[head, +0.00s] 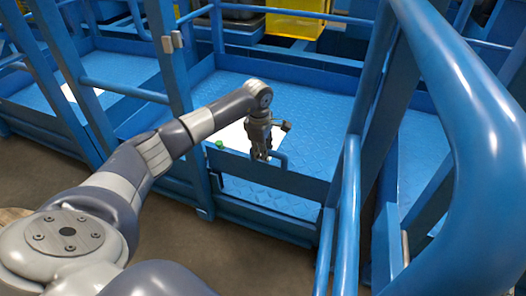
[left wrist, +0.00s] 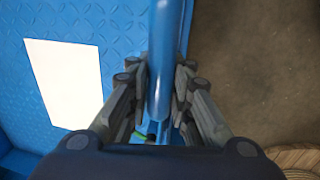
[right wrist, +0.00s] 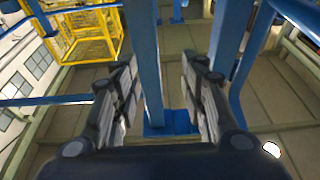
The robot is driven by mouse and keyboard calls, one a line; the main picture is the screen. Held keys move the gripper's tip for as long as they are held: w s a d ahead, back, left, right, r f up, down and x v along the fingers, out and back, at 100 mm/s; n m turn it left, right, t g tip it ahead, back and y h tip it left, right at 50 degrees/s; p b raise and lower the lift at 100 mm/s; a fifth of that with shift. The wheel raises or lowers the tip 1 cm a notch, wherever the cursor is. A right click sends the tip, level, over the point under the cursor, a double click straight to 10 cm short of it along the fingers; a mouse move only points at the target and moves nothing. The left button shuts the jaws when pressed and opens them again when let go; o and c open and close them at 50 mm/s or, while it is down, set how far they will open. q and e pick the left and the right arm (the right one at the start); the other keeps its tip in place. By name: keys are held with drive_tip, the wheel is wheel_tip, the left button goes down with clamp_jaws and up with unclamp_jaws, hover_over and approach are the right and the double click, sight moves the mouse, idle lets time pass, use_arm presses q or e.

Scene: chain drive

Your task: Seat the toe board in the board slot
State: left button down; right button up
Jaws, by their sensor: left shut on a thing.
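The toe board (head: 295,182) is a long blue plank across the front opening of the blue platform. My left gripper (head: 261,156) is shut on it near a small blue handle at its upper edge. In the left wrist view, a blue bar (left wrist: 160,75) runs between the left fingers (left wrist: 160,95). A strip of deck shows between the board and the platform's lower front beam (head: 265,220), so the board looks raised above it. The board slot itself cannot be made out. My right gripper (right wrist: 160,95) is open and empty, seen only in the right wrist view.
Blue posts and rails (head: 345,225) stand close on the right of the opening, with another post (head: 172,60) on the left. A white sheet (head: 236,136) and a small green thing (head: 219,144) show behind the board. A yellow cage (right wrist: 90,38) stands farther off.

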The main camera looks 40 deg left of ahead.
sight(268, 170)
use_arm(q)
drive_tip(key=shift+w+f+b, duration=0.15)
drive_tip(key=shift+f+b, duration=0.25)
use_arm(e)
drive_tip(key=shift+s+a+r+t+y, duration=0.15)
drive_tip(key=shift+s+r+t, duration=0.15)
drive_tip(key=shift+r, duration=0.3)
drive_tip(key=shift+s+d+r+t+y, duration=0.1)
drive_tip(key=shift+s+r+t+y, duration=0.1)
drive_tip(key=shift+r+t, duration=0.25)
drive_tip(key=shift+s+a+r+t+y, duration=0.15)
drive_tip(key=shift+s+r+t, duration=0.1)
drive_tip(key=shift+r, duration=0.45)
use_arm(q)
drive_tip(key=shift+f+b, duration=0.4)
drive_tip(key=shift+f, duration=0.3)
use_arm(e)
drive_tip(key=shift+s+d+r+t, duration=0.1)
drive_tip(key=shift+s+r+t, duration=0.45)
drive_tip(key=shift+r, duration=0.25)
drive_tip(key=shift+s+d+r+t, duration=0.1)
drive_tip(key=shift+s+r+t, duration=0.45)
drive_tip(key=shift+r, duration=0.25)
